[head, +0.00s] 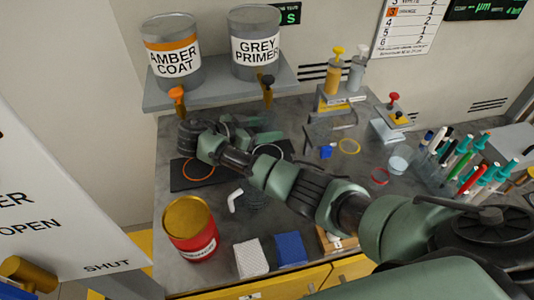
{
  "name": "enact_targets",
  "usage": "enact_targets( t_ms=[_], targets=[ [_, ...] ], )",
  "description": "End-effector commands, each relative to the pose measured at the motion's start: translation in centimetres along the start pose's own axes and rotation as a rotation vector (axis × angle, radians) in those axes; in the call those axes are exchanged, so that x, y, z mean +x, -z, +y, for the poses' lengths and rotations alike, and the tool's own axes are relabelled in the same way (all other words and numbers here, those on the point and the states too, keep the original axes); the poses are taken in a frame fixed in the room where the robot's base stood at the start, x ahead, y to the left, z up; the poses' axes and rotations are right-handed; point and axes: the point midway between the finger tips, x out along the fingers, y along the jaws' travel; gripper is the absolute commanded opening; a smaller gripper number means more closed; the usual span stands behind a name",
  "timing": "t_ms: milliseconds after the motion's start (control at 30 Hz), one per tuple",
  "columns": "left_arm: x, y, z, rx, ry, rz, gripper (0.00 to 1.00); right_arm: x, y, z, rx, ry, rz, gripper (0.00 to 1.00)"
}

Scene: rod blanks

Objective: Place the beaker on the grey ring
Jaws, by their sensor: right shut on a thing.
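A grey ring (288,150) is on the dark mat on the bench, partly hidden by my right arm. My right gripper (262,135) reaches across the bench to the back left, close to the grey ring and below the grey primer tap. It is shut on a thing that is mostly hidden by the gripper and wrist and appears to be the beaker. I cannot tell its height above the mat. My left gripper is not in view.
An orange ring (199,171) lies left on the mat. Tanks labelled amber coat (172,62) and grey primer (256,48) stand on a shelf above. A red can (190,230) stands front left. A clear vessel (398,163) and a pen rack (450,165) are right.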

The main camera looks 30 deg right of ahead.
Motion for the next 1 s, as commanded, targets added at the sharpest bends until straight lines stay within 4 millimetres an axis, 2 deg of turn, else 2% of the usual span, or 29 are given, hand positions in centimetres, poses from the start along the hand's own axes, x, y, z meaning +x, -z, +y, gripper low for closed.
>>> enact_targets(
  t_ms=[33,167,400,533,933,967,1000],
  targets=[
    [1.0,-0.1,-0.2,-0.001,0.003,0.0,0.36,0.8,-1.4,0.1,-0.002,-0.004,0.005,0.17],
    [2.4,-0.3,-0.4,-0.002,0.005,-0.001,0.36,1.6,-3.5,0.0,-0.002,-0.001,0.004,0.17],
    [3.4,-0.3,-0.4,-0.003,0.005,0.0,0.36,2.5,-5.8,0.0,-0.003,0.001,0.002,0.17],
    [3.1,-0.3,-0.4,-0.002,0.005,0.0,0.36,3.0,-7.2,0.1,-0.004,0.0,0.001,0.17],
    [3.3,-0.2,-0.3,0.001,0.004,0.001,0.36,3.3,-8.1,0.0,-0.003,0.002,-0.001,0.17],
    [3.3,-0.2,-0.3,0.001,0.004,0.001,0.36,3.3,-8.0,0.0,-0.003,0.003,-0.002,0.62],
    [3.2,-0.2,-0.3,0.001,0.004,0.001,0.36,3.3,-8.0,0.0,-0.003,0.003,-0.001,0.73]
  ],
)
